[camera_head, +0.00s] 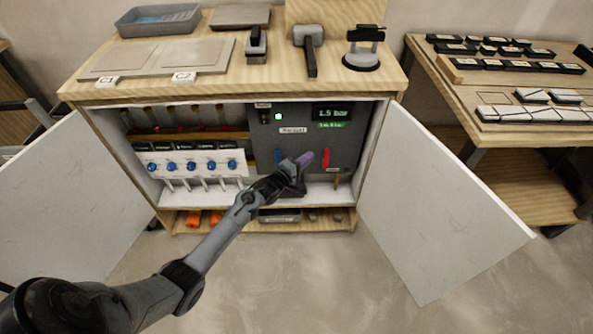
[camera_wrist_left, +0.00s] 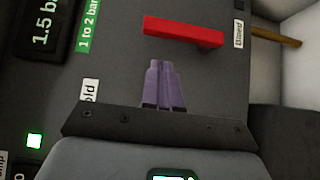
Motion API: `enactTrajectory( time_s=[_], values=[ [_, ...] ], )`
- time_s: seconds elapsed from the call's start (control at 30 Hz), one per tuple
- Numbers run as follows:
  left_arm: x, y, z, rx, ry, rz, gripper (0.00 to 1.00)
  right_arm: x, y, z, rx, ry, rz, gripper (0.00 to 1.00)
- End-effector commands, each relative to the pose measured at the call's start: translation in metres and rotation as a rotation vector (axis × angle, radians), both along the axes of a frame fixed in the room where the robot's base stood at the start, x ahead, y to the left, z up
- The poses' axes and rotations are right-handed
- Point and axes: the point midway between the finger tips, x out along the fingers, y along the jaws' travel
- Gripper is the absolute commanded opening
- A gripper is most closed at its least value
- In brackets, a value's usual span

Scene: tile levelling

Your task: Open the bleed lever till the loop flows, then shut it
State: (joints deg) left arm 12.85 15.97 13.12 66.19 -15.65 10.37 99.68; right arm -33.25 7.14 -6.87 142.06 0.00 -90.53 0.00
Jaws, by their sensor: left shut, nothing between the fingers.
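The red lever (camera_head: 326,158) is on the dark grey panel (camera_head: 345,140) inside the open cabinet. It points straight down in the head view. In the left wrist view the red lever (camera_wrist_left: 185,32) lies near a small label (camera_wrist_left: 239,33) that seems to read "Bleed". My left gripper (camera_head: 306,159) is just left of the lever in the head view, its purple fingers shut and empty. In the left wrist view the fingertips (camera_wrist_left: 160,65) are apart from the lever. The display (camera_head: 332,113) reads 1.5 bar, with a green strip reading "1 to 2 bar" (camera_wrist_left: 88,25). My right gripper is out of view.
A green light (camera_head: 278,116) is lit on the panel. A brass-coloured pipe (camera_wrist_left: 275,37) is below the red lever. Blue knobs (camera_head: 203,165) fill the left side. White doors (camera_head: 435,215) stand open on both sides.

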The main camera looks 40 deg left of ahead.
Motion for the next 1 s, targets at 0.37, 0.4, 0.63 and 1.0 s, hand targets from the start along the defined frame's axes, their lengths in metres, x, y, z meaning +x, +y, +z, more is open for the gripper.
enactTrajectory(
  time_s=[0.37,0.4,0.63,1.0],
  values=[
    [0.02,-0.022,-0.001,-0.002,0.0,0.0,0.0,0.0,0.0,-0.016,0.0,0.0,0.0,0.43],
    [0.021,-0.022,-0.001,-0.002,0.0,-0.001,0.0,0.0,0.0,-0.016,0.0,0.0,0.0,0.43],
    [0.021,-0.023,0.0,-0.002,0.0,-0.001,0.0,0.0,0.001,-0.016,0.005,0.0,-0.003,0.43],
    [0.015,-0.012,0.005,0.026,0.029,0.017,0.0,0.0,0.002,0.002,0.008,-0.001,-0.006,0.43]
  ],
)
